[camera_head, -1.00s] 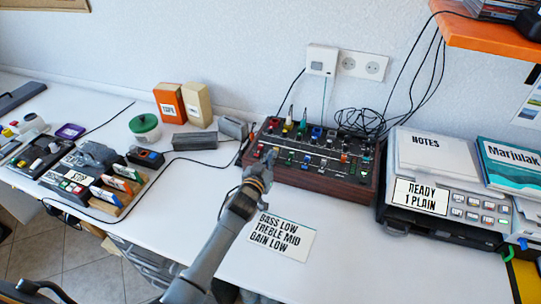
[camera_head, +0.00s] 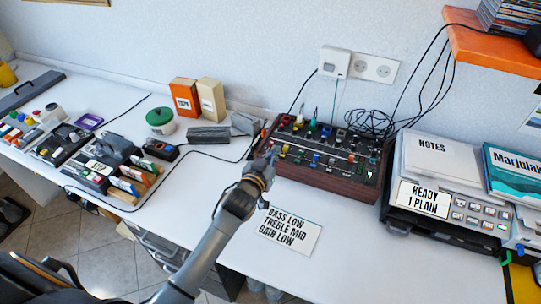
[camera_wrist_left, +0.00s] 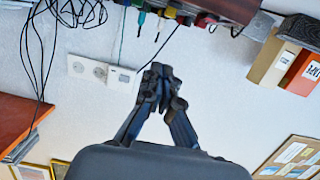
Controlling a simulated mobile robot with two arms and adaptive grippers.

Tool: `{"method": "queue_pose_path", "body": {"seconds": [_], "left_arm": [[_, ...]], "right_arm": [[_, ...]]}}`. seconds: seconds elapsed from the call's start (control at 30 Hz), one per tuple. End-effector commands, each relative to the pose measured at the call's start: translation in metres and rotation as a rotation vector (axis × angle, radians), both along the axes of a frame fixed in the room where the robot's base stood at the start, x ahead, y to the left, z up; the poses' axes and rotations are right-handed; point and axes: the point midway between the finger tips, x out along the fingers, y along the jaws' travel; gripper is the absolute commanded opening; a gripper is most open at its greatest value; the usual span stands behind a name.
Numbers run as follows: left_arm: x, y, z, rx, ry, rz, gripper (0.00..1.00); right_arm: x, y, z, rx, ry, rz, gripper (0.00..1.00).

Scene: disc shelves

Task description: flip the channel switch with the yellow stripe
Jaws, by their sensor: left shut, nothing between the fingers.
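The mixer (camera_head: 322,180), a dark panel with wooden sides, stands on the white desk against the wall. Its top carries several coloured knobs and switches, too small to tell which one has a yellow stripe. My left gripper (camera_head: 272,154) is at the mixer's left end, shut and empty, over or against its front left corner; contact cannot be told. In the left wrist view the shut fingers (camera_wrist_left: 162,82) show with the mixer's edge (camera_wrist_left: 225,10) beyond them at the top. My right gripper is not in view.
A card (camera_head: 290,231) reading "BASS LOW TREBLE MID GAIN LOW" lies in front of the mixer. A grey device (camera_head: 470,208) with notes stands at right. Boxes (camera_head: 186,97), a green-lidded tub (camera_head: 160,120) and disc racks (camera_head: 115,172) stand at left.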

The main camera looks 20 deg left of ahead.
Motion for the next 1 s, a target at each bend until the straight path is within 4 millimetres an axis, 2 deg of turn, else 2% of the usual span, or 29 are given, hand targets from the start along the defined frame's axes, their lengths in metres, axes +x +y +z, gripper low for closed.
{"method": "queue_pose_path", "body": {"seconds": [0.1,0.23,0.87,0.97,1.0], "left_arm": [[-0.016,0.001,0.006,0.0,0.0,0.0,0.0],[-0.025,0.001,0.01,0.0,0.0,0.001,0.0],[-0.031,0.002,0.009,0.001,0.013,0.003,0.0],[-0.049,0.004,-0.004,0.01,0.088,0.018,0.0],[-0.063,0.006,-0.013,0.017,0.143,0.027,0.0]], "right_arm": [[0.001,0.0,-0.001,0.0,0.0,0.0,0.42],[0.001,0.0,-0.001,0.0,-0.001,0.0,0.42],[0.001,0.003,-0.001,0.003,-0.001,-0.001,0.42],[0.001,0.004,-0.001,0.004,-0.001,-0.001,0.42],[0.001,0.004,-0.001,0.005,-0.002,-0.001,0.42]]}}
